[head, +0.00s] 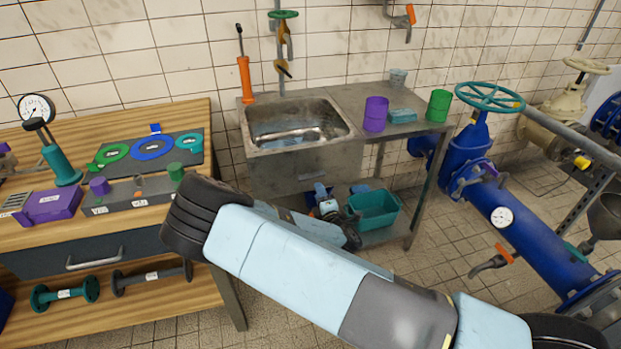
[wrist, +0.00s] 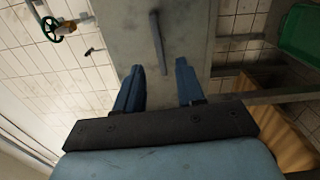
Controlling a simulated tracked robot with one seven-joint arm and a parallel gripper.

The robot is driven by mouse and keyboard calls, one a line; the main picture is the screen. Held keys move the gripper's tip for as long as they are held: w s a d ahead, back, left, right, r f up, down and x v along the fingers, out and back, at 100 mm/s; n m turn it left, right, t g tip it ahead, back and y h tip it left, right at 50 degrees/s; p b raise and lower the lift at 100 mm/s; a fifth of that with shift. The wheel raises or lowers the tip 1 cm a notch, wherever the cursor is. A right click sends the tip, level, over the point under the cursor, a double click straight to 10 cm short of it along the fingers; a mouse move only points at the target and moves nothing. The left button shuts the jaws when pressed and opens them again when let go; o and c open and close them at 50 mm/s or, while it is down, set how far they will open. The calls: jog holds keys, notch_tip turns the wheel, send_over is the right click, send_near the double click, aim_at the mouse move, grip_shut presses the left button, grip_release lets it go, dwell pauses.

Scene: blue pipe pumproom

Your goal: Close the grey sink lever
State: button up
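The grey sink lever appears to be the small grey bar (head: 306,177) on the front panel of the metal sink (head: 255,147). In the wrist view a grey bar (wrist: 157,42) stands out from a grey panel (wrist: 195,35), ahead of my gripper (wrist: 159,66). The two blue fingers are apart with nothing between them. The bar lies beyond the fingertips, roughly in line with the gap, and looks apart from them. In the head view my gripper (head: 339,191) is below the sink front, partly hidden by my arm.
A teal bin (head: 374,208) stands on the shelf under the sink, close to my gripper. A wooden bench (head: 222,290) is at left. A blue pipe (head: 520,225) runs at right. Purple (head: 375,113) and green (head: 438,106) cups stand on the sink top.

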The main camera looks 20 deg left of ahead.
aim_at(312, 176)
jog(key=x, duration=0.9)
jog(key=shift+c, duration=0.3)
grip_shut()
